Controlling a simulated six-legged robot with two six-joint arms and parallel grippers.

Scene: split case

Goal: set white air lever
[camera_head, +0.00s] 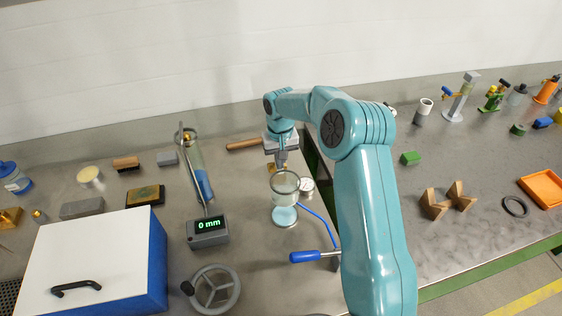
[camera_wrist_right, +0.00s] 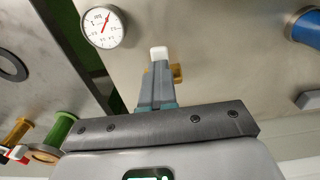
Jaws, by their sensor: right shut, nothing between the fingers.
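My right gripper (camera_head: 282,164) is shut and empty, pointing down just behind the glass cylinder (camera_head: 284,186). In the right wrist view its closed fingers (camera_wrist_right: 158,84) point at a white lever tip (camera_wrist_right: 159,53), which shows just past the fingertips. A brass fitting (camera_wrist_right: 176,73) sits beside the fingers, partly hidden by them. I cannot tell whether the fingers touch the white tip. In the head view the white lever cannot be made out. A round white gauge (camera_head: 307,185) stands right of the cylinder; it also shows in the wrist view (camera_wrist_right: 103,27). My left gripper is out of view.
A blue-handled lever (camera_head: 305,256) and a handwheel (camera_head: 215,289) are in front. A display box (camera_head: 208,231) and a tilted tube (camera_head: 196,170) stand left. A white-topped blue case (camera_head: 95,262) fills the front left. A wooden handle (camera_head: 244,145) lies behind.

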